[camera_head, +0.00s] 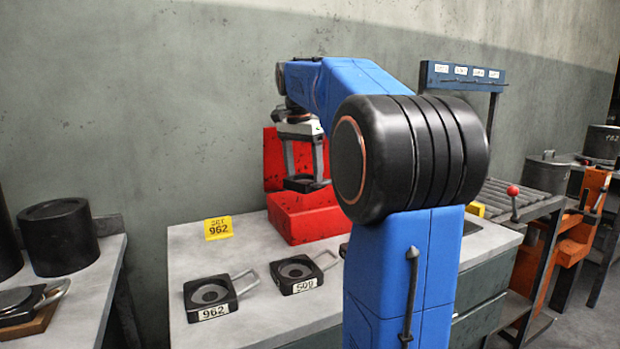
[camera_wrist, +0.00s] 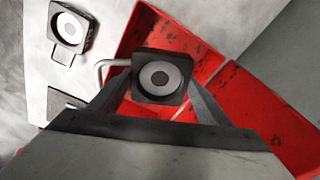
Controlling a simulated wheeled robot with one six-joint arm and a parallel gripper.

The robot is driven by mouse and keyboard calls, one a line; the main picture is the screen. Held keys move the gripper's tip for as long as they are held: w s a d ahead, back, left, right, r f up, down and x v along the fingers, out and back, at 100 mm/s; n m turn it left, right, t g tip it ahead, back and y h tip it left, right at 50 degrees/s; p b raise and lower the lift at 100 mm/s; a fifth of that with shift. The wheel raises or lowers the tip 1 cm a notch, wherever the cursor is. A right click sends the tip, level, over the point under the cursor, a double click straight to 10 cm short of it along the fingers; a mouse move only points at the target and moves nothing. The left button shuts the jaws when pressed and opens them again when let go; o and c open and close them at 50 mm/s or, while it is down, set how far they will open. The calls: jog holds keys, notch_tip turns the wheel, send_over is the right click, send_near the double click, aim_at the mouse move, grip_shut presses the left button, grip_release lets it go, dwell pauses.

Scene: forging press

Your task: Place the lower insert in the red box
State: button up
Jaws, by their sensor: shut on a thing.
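My gripper (camera_head: 304,182) is shut on a dark square insert (camera_head: 300,184) with a round recess and a handle. In the wrist view the held insert (camera_wrist: 161,77) sits between the two fingers, with its pale handle sticking out to the left. The red box (camera_head: 305,218) stands on the grey bench against the wall, with a raised red lid or back panel behind it. The insert is over the box's opening, and red box walls (camera_wrist: 208,62) show around it in the wrist view. I cannot tell how far it is above the box floor.
Two similar inserts lie on the bench, one labelled 962 (camera_head: 210,297) and one labelled 509 (camera_head: 299,273). A yellow sign reading SET 962 (camera_head: 218,228) stands left of the box. A side table with a black cylinder (camera_head: 58,236) is at the left.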

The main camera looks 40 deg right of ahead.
jog(key=shift+w+d, duration=0.2)
jog(key=shift+w, duration=0.6)
jog(key=shift+w+f, duration=0.1)
jog(key=shift+f, duration=5.25)
jog(key=shift+w+d+f, duration=0.1)
jog(key=shift+w+f, duration=0.1)
jog(key=shift+f, duration=0.15)
jog(key=shift+f, duration=0.1)
jog(key=o, duration=2.1)
jog(key=r, duration=0.4)
jog(key=a+r, duration=0.1)
jog(key=r, duration=0.7)
jog(key=shift+s+a, duration=0.15)
jog(key=shift+a, duration=0.1)
